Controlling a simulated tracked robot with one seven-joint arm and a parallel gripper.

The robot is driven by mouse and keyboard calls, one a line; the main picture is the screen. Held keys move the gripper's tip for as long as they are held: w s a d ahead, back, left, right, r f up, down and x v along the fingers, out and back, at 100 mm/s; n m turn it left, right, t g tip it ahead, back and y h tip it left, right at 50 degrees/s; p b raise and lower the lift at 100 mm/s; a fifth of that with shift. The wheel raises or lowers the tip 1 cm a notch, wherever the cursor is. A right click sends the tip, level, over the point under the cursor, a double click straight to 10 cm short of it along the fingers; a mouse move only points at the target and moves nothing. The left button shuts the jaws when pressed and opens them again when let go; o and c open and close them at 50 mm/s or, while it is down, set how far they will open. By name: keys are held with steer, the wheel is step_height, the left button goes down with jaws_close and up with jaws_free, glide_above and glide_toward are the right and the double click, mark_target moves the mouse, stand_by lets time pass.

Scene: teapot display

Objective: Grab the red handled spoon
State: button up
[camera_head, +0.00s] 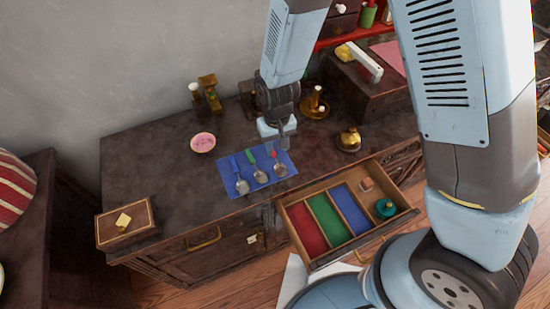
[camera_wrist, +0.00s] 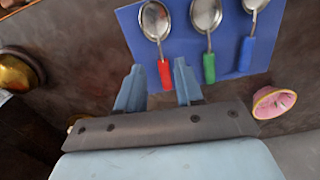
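The red handled spoon (camera_wrist: 165,74) lies on a blue mat (camera_wrist: 130,22) in the wrist view, its bowl away from me and its red handle toward my gripper (camera_wrist: 158,80). My gripper's two fingers are apart, and the end of the red handle shows between their tips; I cannot tell the height gap. In the head view the spoon's bowl (camera_head: 280,169) shows at the mat's right side, with my gripper (camera_head: 282,145) just above the red handle. A green handled spoon (camera_wrist: 209,67) and a blue handled spoon (camera_wrist: 246,53) lie beside it on the mat.
An open drawer (camera_head: 283,212) with red, green and blue sections and a teal pot (camera_head: 385,208) is in front. A pink bowl (camera_head: 203,142), a brass pot (camera_head: 348,140) and a wooden box (camera_head: 125,222) stand on the dark cabinet.

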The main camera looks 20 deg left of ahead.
mark_target(276, 160)
steer(key=shift+s+f, duration=0.2)
steer(key=shift+f, duration=2.45)
steer(key=shift+c, duration=0.5)
jaws_close()
